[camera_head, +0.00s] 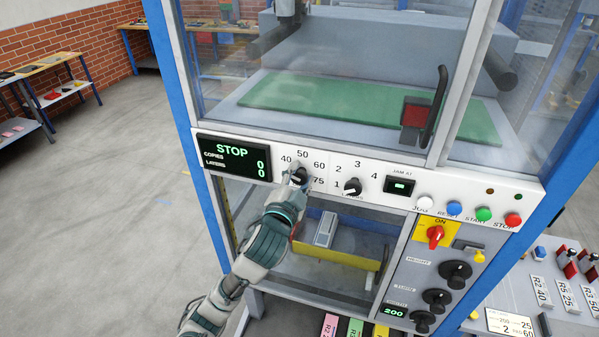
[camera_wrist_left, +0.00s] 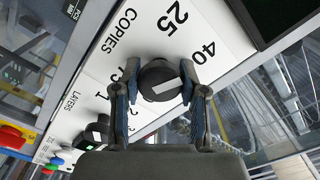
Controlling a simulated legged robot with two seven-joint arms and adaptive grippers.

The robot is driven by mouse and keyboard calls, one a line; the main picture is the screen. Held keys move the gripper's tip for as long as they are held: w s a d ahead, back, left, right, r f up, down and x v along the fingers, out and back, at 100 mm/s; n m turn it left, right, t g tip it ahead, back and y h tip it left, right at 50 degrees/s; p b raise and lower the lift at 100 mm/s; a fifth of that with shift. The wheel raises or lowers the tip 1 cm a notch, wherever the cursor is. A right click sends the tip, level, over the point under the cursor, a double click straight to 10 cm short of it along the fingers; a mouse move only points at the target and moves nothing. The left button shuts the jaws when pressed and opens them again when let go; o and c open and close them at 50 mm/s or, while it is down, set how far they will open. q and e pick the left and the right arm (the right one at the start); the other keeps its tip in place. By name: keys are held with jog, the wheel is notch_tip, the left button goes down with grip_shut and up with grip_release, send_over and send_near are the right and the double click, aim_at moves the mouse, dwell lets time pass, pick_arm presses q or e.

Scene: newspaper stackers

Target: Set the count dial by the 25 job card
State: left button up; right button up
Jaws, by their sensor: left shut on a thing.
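The count dial (camera_head: 299,172) is a black knob on the white front panel, with 40, 50, 60 and 75 printed around it in the head view. In the left wrist view the knob (camera_wrist_left: 158,72) has a pale mark on its face, near the printed 25, 40 and COPIES. My left gripper (camera_head: 297,181) is shut on the knob, one finger on each side, as the left wrist view (camera_wrist_left: 160,90) shows. A job card (camera_head: 510,323) showing 25 lies on the side table at lower right. My right gripper is out of view.
The display (camera_head: 235,158) reads STOP with two zeros. The layers dial (camera_head: 352,187) sits just right of the count dial. Coloured buttons (camera_head: 483,214) and a red-yellow ON switch (camera_head: 435,236) are further right. A red-and-black door handle (camera_head: 437,110) sticks out above.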

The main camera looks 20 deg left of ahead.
pick_arm(q)
jog(key=n+p, duration=0.1)
jog(key=n, duration=0.1)
jog(key=n+p, duration=0.2)
jog(key=n, duration=0.1)
jog(key=shift+d+f+n, duration=0.1)
jog(key=shift+f+n, duration=0.15)
jog(key=shift+n, duration=0.05)
jog(key=shift+f+n+p, duration=0.1)
jog(key=shift+n+p, duration=1)
jog(key=shift+n, duration=1)
jog(key=o, duration=0.9)
jog(key=shift+c, duration=0.2)
jog(key=shift+o, duration=1.4)
